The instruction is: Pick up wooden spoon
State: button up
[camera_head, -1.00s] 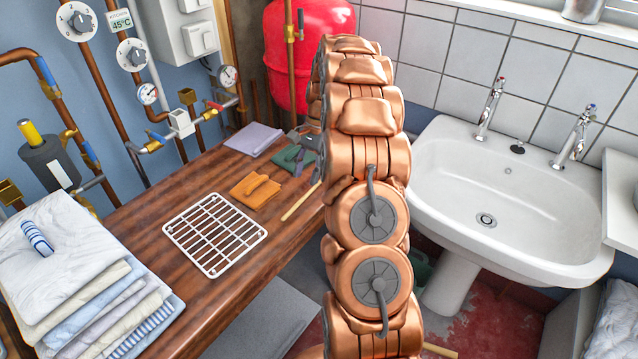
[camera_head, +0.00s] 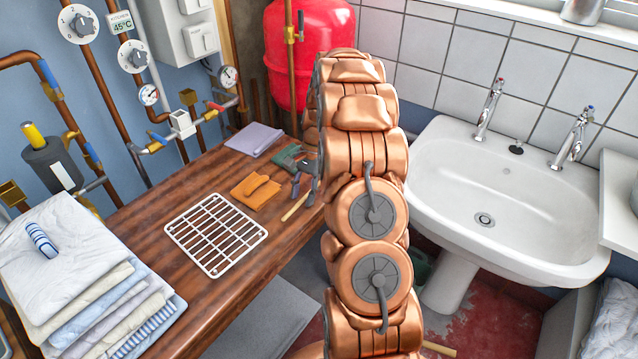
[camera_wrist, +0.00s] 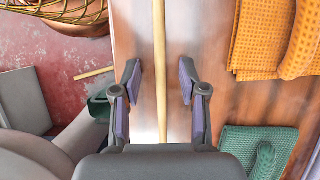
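The wooden spoon shows as a pale straight handle (camera_wrist: 160,45) lying on the brown wooden worktop (camera_wrist: 208,45) in the wrist view. In the head view a short piece of the handle (camera_head: 294,208) shows near the worktop's right edge. Its spoon head is not visible. My gripper (camera_wrist: 160,82) is open, with one purple-padded finger on each side of the handle and a gap on both sides. The gripper's body hides the handle's near part. In the head view my gripper (camera_head: 303,187) is partly hidden by my arm.
An orange cloth (camera_head: 256,191), a green cloth (camera_wrist: 262,148), a lilac cloth (camera_head: 254,140) and a white wire rack (camera_head: 215,234) lie on the worktop. Folded laundry (camera_head: 70,270) is stacked at left. A white sink (camera_head: 510,200) stands at right.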

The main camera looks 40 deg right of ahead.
grip_shut()
dwell(0.4)
